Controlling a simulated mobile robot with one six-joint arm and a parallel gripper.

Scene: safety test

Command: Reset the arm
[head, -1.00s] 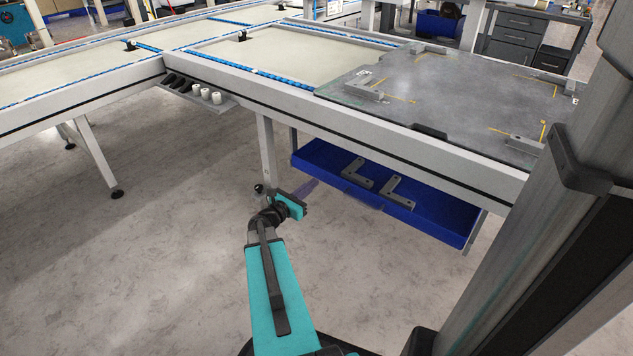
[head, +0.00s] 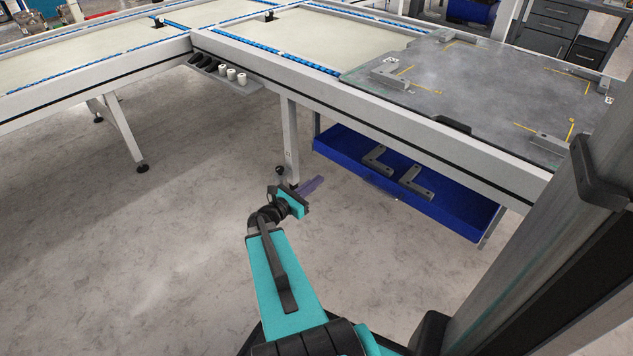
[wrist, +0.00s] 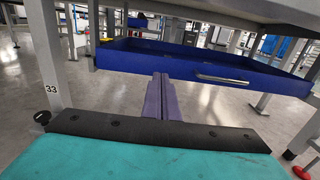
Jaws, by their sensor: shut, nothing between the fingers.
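My arm is teal and black and reaches forward from the bottom of the head view. My gripper (head: 312,184) has purple fingers that lie together with nothing between them. It also shows in the wrist view (wrist: 162,82), its fingers pointing toward the blue tray (wrist: 200,67). In the head view the gripper is in the air, left of the blue tray (head: 340,160) and below the table's level. The fingers look apart from the tray; the exact gap is hard to tell.
A conveyor table (head: 330,108) runs across the back, with a grey plate (head: 470,85) on top. Two angled metal brackets (head: 378,158) lie in the blue tray. A table leg (head: 289,140) stands just behind my gripper. The floor at left is clear.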

